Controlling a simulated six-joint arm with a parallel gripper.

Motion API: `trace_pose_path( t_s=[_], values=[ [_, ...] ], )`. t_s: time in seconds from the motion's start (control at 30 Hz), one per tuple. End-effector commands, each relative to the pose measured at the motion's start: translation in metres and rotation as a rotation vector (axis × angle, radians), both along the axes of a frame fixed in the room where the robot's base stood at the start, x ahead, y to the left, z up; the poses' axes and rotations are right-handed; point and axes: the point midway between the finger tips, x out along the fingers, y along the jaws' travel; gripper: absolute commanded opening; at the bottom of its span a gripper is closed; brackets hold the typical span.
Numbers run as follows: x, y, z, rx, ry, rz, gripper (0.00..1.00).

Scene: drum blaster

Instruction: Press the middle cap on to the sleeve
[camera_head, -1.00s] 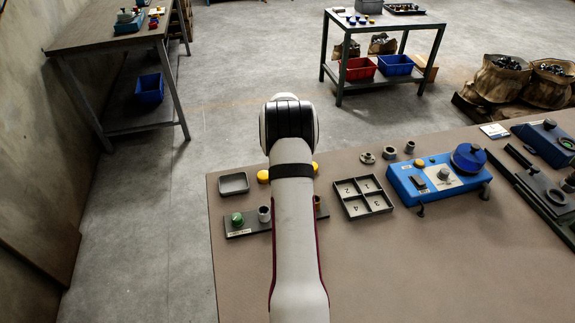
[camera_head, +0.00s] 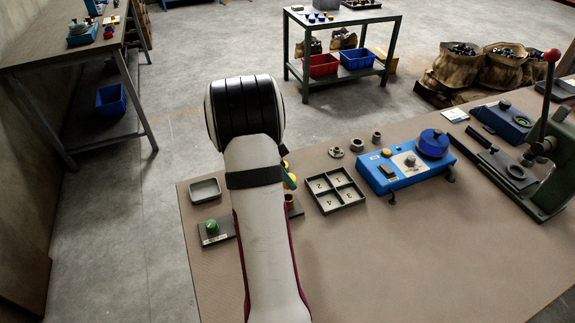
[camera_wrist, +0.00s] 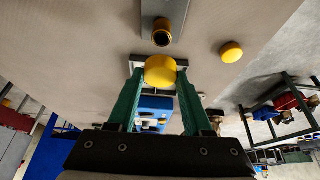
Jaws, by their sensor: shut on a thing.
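My gripper (camera_wrist: 160,85) has two green fingers shut on a yellow cap (camera_wrist: 160,70), seen in the wrist view. A brass-coloured sleeve (camera_wrist: 162,33) with a dark open top stands on a grey bar (camera_wrist: 165,10) just beyond the held cap, apart from it in the picture. A second yellow cap (camera_wrist: 231,51) lies loose to the right. In the head view my arm hides most of the gripper and the middle of the bar (camera_head: 222,238). The brass sleeve (camera_head: 290,201) shows just right of my arm, and a green cap (camera_head: 211,228) is at the bar's left end.
A grey tray (camera_head: 205,190) lies left of my arm. A four-compartment numbered tray (camera_head: 335,190) and a blue device (camera_head: 405,168) lie to the right. A green press (camera_head: 550,150) with a red knob stands at the far right. The table front is clear.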

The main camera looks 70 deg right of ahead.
Motion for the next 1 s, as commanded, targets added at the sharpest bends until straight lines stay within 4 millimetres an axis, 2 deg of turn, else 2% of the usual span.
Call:
trace_pose_path(
  t_s=[0.5, 1.0],
  values=[
    [0.000, 0.001, -0.050, 0.001, -0.001, -0.020, 0.00],
    [0.000, 0.001, -0.054, 0.001, -0.002, -0.018, 0.00]
  ],
)
